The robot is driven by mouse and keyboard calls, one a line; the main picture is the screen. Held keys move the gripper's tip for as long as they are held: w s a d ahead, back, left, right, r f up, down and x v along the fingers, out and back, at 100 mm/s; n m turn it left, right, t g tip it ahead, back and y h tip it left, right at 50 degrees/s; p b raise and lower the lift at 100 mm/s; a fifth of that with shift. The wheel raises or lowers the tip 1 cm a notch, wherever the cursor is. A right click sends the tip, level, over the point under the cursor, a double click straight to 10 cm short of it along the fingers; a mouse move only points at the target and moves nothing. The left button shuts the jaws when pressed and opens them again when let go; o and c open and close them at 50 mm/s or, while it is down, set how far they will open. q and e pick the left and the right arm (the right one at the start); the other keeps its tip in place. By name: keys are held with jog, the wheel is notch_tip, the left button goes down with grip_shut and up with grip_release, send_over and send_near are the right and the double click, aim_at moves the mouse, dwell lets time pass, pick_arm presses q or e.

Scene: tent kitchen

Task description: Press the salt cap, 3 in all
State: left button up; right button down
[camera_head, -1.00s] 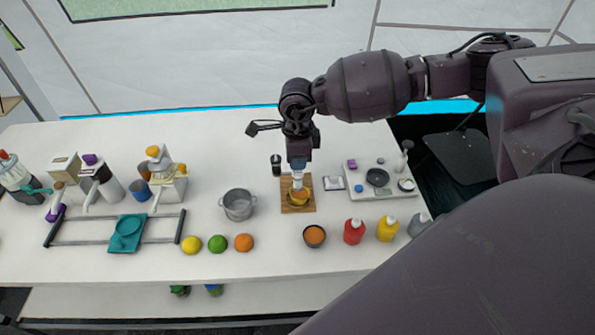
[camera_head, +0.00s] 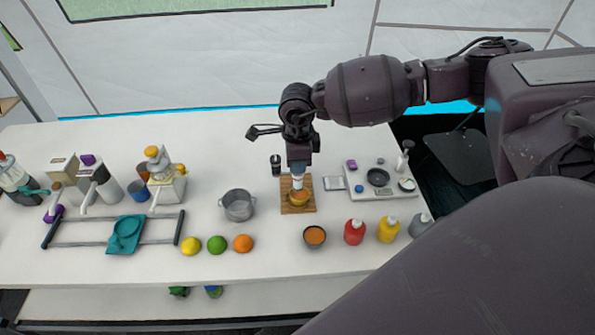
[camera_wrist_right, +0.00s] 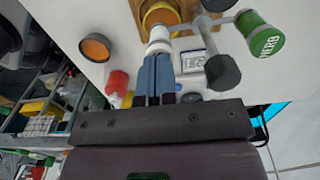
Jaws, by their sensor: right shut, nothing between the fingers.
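My right gripper (camera_head: 298,171) points down over the wooden board (camera_head: 307,208), its blue fingers shut and empty. Directly below the fingertips is a small white cap or shaker (camera_head: 297,184), which looks like the salt. In the right wrist view the shut fingers (camera_wrist_right: 158,58) end at this white piece (camera_wrist_right: 160,36); they look very close or touching, but I cannot tell whether the cap is pressed down. An orange-yellow bowl (camera_wrist_right: 160,14) sits under it on the board. My left gripper is out of view.
A green HERB jar (camera_wrist_right: 265,38) and a dark shaker (camera_wrist_right: 222,72) stand on arms beside the white one. A grey pot (camera_head: 238,205) is left of the board; a bowl of orange contents (camera_head: 314,236) and sauce bottles (camera_head: 354,231) are in front. A white tray (camera_head: 395,190) lies right.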

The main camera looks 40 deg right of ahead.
jog(key=shift+f, duration=0.45)
dwell(0.3)
jog(key=shift+r, duration=0.1)
jog(key=shift+r+p, duration=0.3)
jog(key=shift+r, duration=0.45)
jog(key=shift+f, duration=0.1)
jog(key=shift+f+b, duration=0.3)
jog(key=shift+f, duration=0.2)
